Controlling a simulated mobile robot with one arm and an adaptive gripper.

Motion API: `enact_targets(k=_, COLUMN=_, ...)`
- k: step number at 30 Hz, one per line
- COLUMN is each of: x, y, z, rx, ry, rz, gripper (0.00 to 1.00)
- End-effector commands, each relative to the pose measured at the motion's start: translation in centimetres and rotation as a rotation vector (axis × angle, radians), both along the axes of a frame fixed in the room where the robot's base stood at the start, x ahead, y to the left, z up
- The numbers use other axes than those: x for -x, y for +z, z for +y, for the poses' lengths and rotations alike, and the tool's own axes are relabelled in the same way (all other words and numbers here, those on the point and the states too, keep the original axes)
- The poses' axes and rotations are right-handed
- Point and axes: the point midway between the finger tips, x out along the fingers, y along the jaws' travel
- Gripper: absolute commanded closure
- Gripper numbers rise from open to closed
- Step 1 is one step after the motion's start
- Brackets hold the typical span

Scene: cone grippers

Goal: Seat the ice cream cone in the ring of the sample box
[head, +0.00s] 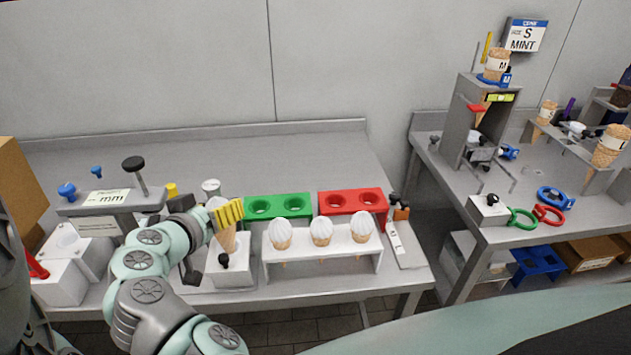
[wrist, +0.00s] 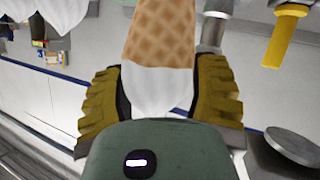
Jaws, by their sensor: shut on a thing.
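My gripper (head: 229,212) has yellow ribbed fingers and is shut on an ice cream cone (head: 228,242). The cone hangs point down, its white top between the fingers. In the wrist view, the white part sits between my fingers (wrist: 160,105) and the tan waffle cone (wrist: 160,38) extends away from them. Below the cone stands a small white box (head: 228,273) with a black knob, perhaps the sample box. The cone's tip overlaps the box in the head view; I cannot tell whether it is inside a ring. No ring shows clearly there.
A white rack (head: 322,248) with several cones stands right of the box. Behind it are a green two-hole block (head: 278,198) and a red one (head: 352,192). A grey-topped device (head: 110,203) is at left. A second table (head: 540,210) at right holds more equipment.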

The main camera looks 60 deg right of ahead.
Motion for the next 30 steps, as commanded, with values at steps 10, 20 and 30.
enact_targets(k=10, x=0.1, y=-0.8, z=-0.1, rx=0.001, ry=-0.003, rz=-0.001, gripper=0.57)
enact_targets(k=20, x=0.1, y=-1.5, z=-0.1, rx=0.001, ry=-0.004, rz=-0.001, gripper=0.57)
enact_targets(k=30, x=0.1, y=-2.3, z=-0.1, rx=0.001, ry=-0.004, rz=-0.001, gripper=0.57)
